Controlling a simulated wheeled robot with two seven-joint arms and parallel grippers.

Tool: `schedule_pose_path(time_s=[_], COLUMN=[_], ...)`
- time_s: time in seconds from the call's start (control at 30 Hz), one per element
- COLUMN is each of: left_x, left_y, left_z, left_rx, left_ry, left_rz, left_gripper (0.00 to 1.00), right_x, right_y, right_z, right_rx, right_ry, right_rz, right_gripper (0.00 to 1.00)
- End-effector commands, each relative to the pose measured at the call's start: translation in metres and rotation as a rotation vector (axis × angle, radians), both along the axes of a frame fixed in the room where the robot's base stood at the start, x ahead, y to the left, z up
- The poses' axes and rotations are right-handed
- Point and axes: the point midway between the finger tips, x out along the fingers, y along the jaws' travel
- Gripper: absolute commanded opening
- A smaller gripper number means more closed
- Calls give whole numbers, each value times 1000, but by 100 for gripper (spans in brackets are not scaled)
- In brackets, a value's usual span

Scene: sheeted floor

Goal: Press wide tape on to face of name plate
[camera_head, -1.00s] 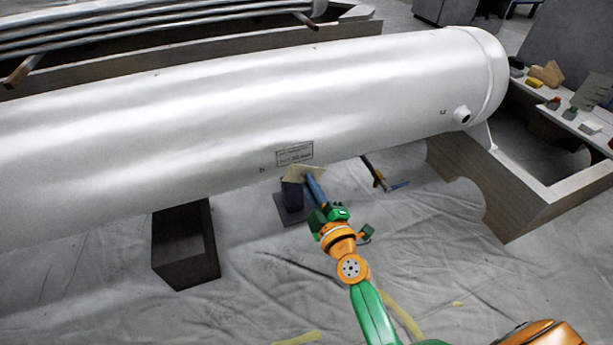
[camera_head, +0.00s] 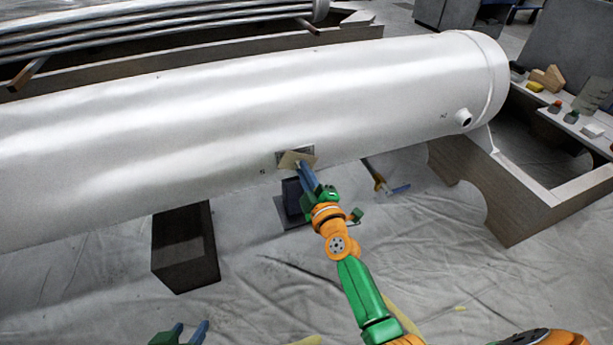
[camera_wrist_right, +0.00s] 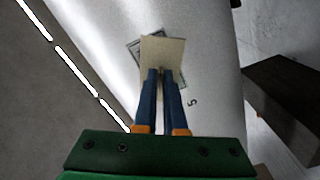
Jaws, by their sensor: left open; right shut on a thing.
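The name plate (camera_head: 308,152) is a small rectangle low on the side of a large white tank. In the head view the wide tape (camera_head: 290,159), a beige piece, overlaps the plate and hides much of it. My right gripper (camera_head: 302,168) is shut on the tape. In the right wrist view the blue fingers hold the tape (camera_wrist_right: 163,55) over the name plate (camera_wrist_right: 136,50), whose edges show tilted around it. I cannot tell whether the tape touches the plate. My left gripper (camera_head: 192,330) is open and empty at the bottom edge of the head view.
The white tank (camera_head: 200,120) rests above a dark block (camera_head: 184,245) and a wooden cradle (camera_head: 500,195). A dark blue stand (camera_head: 291,200) is below the plate. A brush-like tool (camera_head: 383,186) is beside it. Small items lie on the ledge at right.

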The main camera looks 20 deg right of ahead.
Motion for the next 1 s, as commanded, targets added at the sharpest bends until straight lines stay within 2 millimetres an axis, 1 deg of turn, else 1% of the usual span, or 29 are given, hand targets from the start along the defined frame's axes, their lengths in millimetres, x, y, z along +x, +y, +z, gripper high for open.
schedule_pose_path(time_s=[0.4,0.7,1.0], left_x=[0,0,0], left_y=[0,0,0], left_z=[0,-1,-1], left_rx=[0,-1,-1], left_ry=[-1,0,0], left_rz=[0,-1,0], left_gripper=[47,47,47], right_x=[0,8,8], right_y=[0,1,1], right_z=[0,1,0], right_rx=[0,0,0], right_ry=[0,0,0], right_rz=[0,1,1], right_gripper=[0,0,0])
